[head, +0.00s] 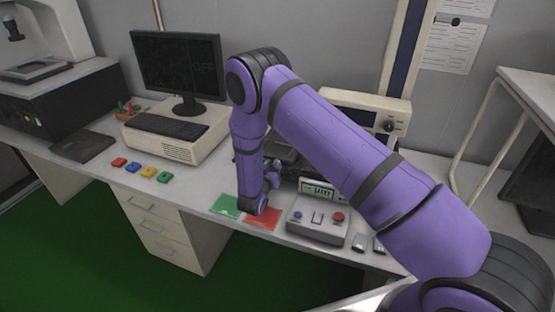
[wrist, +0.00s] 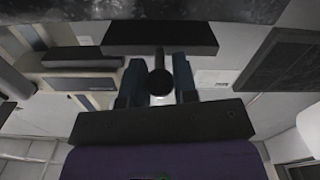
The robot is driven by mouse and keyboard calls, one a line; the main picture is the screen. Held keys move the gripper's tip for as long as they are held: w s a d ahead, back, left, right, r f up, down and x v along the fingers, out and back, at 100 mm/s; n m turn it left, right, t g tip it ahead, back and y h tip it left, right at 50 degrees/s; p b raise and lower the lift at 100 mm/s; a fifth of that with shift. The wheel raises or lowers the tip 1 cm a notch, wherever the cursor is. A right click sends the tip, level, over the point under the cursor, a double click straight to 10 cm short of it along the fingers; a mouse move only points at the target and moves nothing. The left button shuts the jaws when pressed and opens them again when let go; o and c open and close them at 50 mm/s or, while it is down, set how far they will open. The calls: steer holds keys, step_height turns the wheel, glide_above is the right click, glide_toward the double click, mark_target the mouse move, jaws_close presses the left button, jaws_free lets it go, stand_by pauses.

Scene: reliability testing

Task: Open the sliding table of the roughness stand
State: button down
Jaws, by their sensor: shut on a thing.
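The roughness stand stands on the bench behind my arm in the head view, with a "µm" display (head: 317,188) on its front. My purple arm hides much of it, and the sliding table cannot be made out clearly there. In the wrist view a dark bar (wrist: 125,40) crosses the upper middle, and a dark round knob (wrist: 161,82) on a short stem sticks out from it. My gripper (wrist: 157,72) has its two blue-grey fingers on either side of the knob and is shut on it. In the head view my gripper is small and partly hidden by my wrist.
A grey control box (head: 318,222) with blue and red buttons stands at the bench front. Green (head: 226,205) and red (head: 265,219) mats lie beside it. A monitor (head: 178,65) and keyboard (head: 165,125) stand to the left. Coloured blocks lie on the clear bench left of centre.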

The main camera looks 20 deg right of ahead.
steer(key=shift+s+a, duration=0.1)
steer(key=shift+s, duration=0.1)
steer(key=c, duration=1.2)
jaws_free()
steer(key=shift+o, duration=0.2)
steer(key=v, duration=1)
steer(key=shift+s+a, duration=0.25)
steer(key=shift+s, duration=0.05)
